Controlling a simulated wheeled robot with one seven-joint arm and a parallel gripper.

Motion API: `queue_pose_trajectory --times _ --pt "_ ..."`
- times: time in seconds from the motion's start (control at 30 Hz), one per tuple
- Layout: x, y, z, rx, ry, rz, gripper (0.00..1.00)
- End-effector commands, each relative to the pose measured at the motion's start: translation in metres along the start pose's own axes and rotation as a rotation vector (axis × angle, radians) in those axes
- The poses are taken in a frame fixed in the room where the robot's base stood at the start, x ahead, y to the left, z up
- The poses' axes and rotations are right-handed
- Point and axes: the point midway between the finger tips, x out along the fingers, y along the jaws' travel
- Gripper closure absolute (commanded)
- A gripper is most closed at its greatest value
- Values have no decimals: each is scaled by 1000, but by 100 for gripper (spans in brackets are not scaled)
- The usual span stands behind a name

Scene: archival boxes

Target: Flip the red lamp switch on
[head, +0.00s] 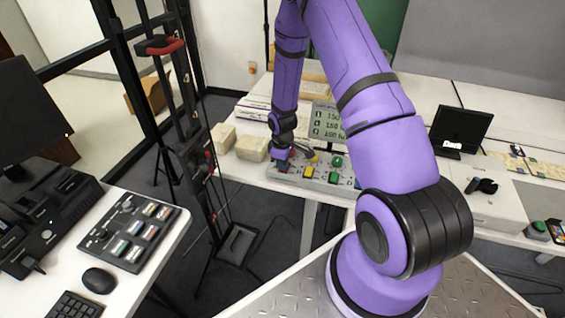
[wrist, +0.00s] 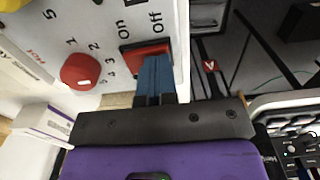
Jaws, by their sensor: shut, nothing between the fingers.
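The red lamp switch (wrist: 146,49) is a red rocker in a dark frame on a light grey panel, with "on" and "off" printed beside it, in the wrist view. My gripper (wrist: 153,62) is shut, its blue fingers together and empty. The fingertips are over the switch and hide part of it; I cannot tell whether they touch it or which way it is set. In the head view my gripper (head: 281,162) is down at the left end of the button panel (head: 318,187), and the switch is mostly hidden there.
A red dial (wrist: 80,71) with numbers is beside the switch. The panel also has a yellow button (head: 308,172) and green buttons. A small display (head: 326,120) stands behind it, and beige blocks (head: 252,148) lie to its left.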

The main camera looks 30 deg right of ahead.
Motion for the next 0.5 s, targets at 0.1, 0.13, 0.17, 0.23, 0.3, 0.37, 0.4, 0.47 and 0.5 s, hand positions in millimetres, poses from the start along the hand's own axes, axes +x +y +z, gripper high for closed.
queue_pose_trajectory --times 0.1,0.13,0.17,0.23,0.3,0.37,0.4,0.47,0.5 --pt "2 -1 0 0 -1 -1 100" --pt "2 -1 0 0 -1 -2 100" --pt "2 -1 0 0 -1 -2 100" --pt "2 -1 0 0 -1 -2 100" --pt "2 0 0 0 -1 -2 100" --pt "2 1 0 0 -1 -2 100" --pt "1 2 0 0 -1 -2 100" --pt "0 5 0 1 -1 -2 100" --pt "0 7 0 1 0 -1 100"
